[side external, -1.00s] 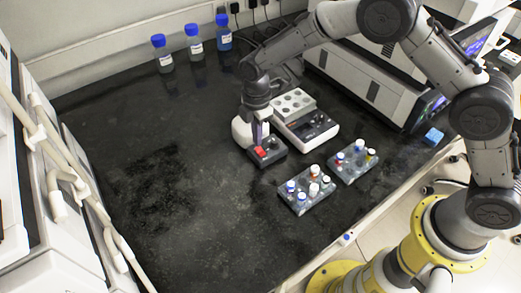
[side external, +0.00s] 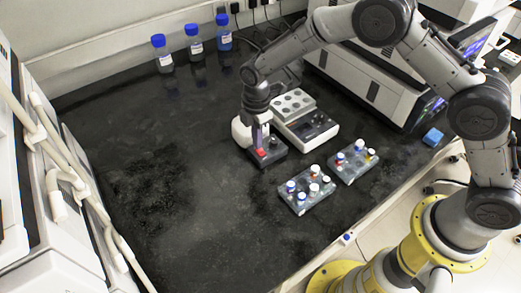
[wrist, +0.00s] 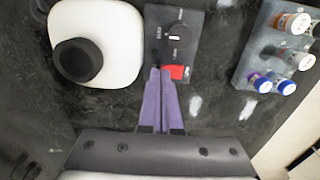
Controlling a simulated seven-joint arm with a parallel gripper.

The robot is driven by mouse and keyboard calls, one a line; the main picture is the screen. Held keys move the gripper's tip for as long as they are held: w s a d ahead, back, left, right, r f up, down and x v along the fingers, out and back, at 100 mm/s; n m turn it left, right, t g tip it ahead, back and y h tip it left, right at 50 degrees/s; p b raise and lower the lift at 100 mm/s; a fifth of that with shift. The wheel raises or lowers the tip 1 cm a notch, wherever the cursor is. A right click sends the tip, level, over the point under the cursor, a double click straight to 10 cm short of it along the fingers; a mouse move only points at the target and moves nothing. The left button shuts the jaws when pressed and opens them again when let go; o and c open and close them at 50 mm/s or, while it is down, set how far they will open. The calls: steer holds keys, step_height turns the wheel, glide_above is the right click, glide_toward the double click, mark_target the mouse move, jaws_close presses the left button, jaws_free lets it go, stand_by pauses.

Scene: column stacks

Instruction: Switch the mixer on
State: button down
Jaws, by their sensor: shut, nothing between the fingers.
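The mixer has a white rounded body (wrist: 120,45) with a black round cup (wrist: 80,60), beside a dark control panel (wrist: 160,22). The panel carries a black knob (wrist: 178,36) and a red rocker switch (wrist: 177,73). In the side view the red switch (side external: 261,153) is partly covered by my fingers, and the mixer's white body (side external: 239,132) is half behind them. My gripper (wrist: 160,70) is shut and empty, with purple fingers pointing down at the panel. In the wrist view its tips overlap the left edge of the switch; I cannot tell whether they touch it.
A grey block with round wells (side external: 292,102) sits on a device (side external: 318,128) just right of the mixer. Two racks of capped vials (side external: 300,205) (side external: 345,172) stand nearer the front edge. Blue-capped bottles (side external: 194,45) stand at the back. The bench left of the mixer is clear.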

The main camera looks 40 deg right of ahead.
steer(key=shift+f, duration=0.3)
steer(key=shift+r, duration=2.55)
steer(key=shift+d, duration=0.1)
